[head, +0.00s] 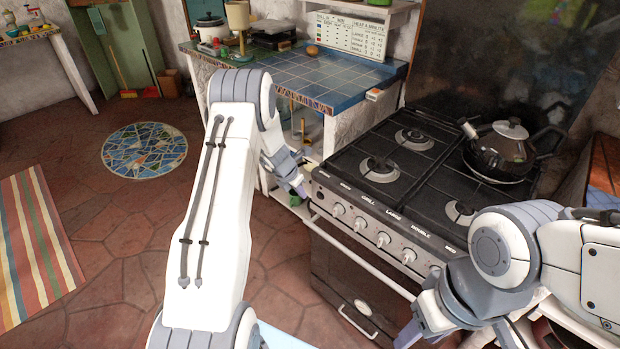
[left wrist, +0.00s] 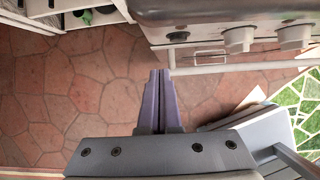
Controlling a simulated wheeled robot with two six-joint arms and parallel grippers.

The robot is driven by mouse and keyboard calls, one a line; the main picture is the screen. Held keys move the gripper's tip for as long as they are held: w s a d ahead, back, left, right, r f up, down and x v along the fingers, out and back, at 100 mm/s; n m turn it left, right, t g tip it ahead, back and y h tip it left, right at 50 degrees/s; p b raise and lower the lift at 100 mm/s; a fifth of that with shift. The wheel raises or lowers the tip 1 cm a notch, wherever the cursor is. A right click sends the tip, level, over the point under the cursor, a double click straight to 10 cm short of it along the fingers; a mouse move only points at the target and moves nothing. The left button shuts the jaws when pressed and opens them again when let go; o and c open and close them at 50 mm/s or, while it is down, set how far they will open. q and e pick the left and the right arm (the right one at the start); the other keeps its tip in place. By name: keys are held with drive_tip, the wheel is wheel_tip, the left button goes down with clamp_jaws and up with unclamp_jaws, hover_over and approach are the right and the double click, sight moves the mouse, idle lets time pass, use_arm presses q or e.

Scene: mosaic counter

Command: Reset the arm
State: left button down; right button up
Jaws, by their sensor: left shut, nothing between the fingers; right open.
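My left arm reaches forward from the bottom of the head view. My left gripper (head: 302,190) is by the front left corner of the stove, low beside the end of the tiled counter. In the left wrist view its two fingers (left wrist: 158,85) are together, with nothing between them, above the floor. My right arm comes in from the right in front of the stove. My right gripper (head: 408,338) points down at the bottom edge of the head view. Its fingertips are mostly cut off or hidden there.
A black gas stove (head: 400,165) has front knobs and a rail (head: 360,245) close to both grippers. A dark kettle (head: 505,148) sits on its back right burner. The blue tiled counter (head: 340,75) holds a lamp and a rice cooker. Open floor (head: 110,240) lies left.

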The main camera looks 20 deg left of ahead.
use_arm(q)
drive_tip(key=s+d+r+m+g+h, duration=0.1)
drive_tip(key=d+r+m, duration=0.35)
drive_tip(key=d, duration=0.25)
drive_tip(key=s+d+r+m, duration=0.1)
drive_tip(key=d+r+m, duration=0.35)
drive_tip(key=d, duration=0.25)
drive_tip(key=s+d+r+m+g+p, duration=0.1)
drive_tip(key=s+d+r+m+g, duration=0.1)
drive_tip(key=s+d+r+m, duration=0.95)
drive_tip(key=s+r+m, duration=0.1)
drive_tip(key=s+m, duration=0.8)
drive_tip(key=s+d+r+m+g+y+p, duration=0.1)
drive_tip(key=s+d+r+m, duration=0.1)
drive_tip(key=s+m, duration=0.8)
drive_tip(key=s+r, duration=0.1)
drive_tip(key=s, duration=0.5)
drive_tip(key=shift+s+d+g+y, duration=0.15)
drive_tip(key=shift+d+g+y, duration=0.15)
